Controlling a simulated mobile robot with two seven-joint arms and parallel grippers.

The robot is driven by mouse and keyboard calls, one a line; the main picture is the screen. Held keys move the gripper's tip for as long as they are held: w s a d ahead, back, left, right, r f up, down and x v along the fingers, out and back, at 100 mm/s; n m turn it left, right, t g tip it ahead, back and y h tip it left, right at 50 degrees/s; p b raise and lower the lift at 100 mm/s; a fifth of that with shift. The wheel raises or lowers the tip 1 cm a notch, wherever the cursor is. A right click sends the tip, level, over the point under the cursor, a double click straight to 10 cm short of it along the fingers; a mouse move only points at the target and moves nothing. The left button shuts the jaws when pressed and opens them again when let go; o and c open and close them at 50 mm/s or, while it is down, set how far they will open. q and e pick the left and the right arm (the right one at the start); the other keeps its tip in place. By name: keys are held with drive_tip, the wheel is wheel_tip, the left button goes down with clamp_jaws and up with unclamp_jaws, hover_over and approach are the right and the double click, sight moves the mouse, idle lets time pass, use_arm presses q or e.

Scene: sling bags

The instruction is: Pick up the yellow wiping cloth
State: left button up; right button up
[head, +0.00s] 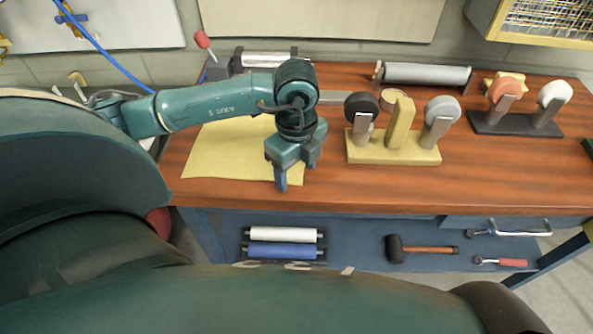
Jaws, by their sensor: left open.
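The yellow wiping cloth (225,155) lies flat on the left part of the wooden workbench (500,165). My left gripper (287,180) points down over the right edge of the cloth, near its front corner. It is open, and I see nothing between its fingers. I cannot tell whether the fingertips touch the cloth. My left arm crosses above the cloth and hides its back part. My right gripper is not in view.
Right of the cloth stands a yellow wooden holder (395,152) with round-headed tools. A dark holder (515,122) with two more is farther right. A grey roller (425,74) lies at the back. A mallet (420,249) and rollers (283,242) lie on the lower shelf.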

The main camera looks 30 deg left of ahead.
use_arm(q)
drive_tip(key=shift+f, duration=0.1)
drive_tip(key=c, duration=1.2)
drive_tip(key=shift+r, duration=0.25)
clamp_jaws()
wheel_tip(320, 180, up, 4)
drive_tip(key=p, duration=0.3)
drive_tip(key=shift+f, duration=0.2)
wheel_tip(320, 180, up, 8)
drive_tip(key=p, duration=0.4)
drive_tip(key=shift+p, duration=0.35)
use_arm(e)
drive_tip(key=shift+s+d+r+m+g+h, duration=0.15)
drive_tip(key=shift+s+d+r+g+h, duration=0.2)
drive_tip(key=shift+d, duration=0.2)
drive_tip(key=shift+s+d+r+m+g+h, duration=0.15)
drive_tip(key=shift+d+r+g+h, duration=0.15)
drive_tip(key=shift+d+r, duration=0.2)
use_arm(q)
drive_tip(key=shift+r, duration=0.15)
wheel_tip(320, 180, up, 18)
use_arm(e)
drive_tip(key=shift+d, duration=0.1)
